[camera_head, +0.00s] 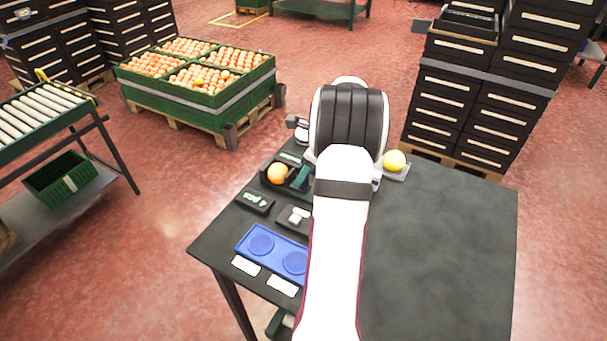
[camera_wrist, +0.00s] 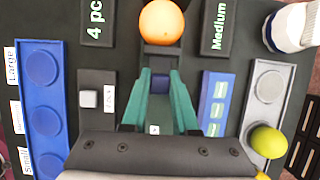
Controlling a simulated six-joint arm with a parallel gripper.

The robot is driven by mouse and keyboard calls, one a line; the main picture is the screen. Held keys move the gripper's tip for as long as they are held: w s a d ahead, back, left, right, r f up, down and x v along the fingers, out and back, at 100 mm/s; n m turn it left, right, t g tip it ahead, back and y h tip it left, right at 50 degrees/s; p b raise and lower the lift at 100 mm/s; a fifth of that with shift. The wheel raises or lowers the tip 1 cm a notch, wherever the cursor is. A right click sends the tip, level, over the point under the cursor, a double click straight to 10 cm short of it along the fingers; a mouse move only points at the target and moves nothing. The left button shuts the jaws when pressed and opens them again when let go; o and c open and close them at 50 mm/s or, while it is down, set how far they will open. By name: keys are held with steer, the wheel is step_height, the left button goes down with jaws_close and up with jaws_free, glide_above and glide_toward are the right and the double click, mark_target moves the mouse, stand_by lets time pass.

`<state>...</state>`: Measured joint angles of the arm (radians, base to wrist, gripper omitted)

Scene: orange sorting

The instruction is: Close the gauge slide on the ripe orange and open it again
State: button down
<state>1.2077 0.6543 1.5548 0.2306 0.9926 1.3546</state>
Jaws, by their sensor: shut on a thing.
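The ripe orange (camera_head: 277,173) sits in the dark gauge on the table; it shows at the top middle of the wrist view (camera_wrist: 162,22). My gripper (camera_wrist: 160,78) has its teal fingers closed on a dark blue block of the gauge slide (camera_wrist: 160,85), just on the near side of the orange. The fingers do not touch the orange. In the head view my gripper (camera_head: 300,178) is partly hidden by my arm, and the slide is not clear there. How far the slide is from the orange's surface is hard to tell.
A blue tray (camera_wrist: 45,85) with round recesses stands at left. A yellow-green fruit (camera_wrist: 266,140) rests on a grey tray (camera_wrist: 271,64). A white object (camera_wrist: 296,28) stands at far right. Signs read "4 pc" (camera_wrist: 97,24) and "Medium" (camera_wrist: 217,26). The table's right side (camera_head: 440,250) is clear.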

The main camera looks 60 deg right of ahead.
stand_by(0.8)
steer(key=s, duration=0.5)
steer(key=shift+s, duration=0.35)
steer(key=c, duration=0.7)
jaws_free()
steer(key=v, duration=1.6)
steer(key=shift+f, duration=0.1)
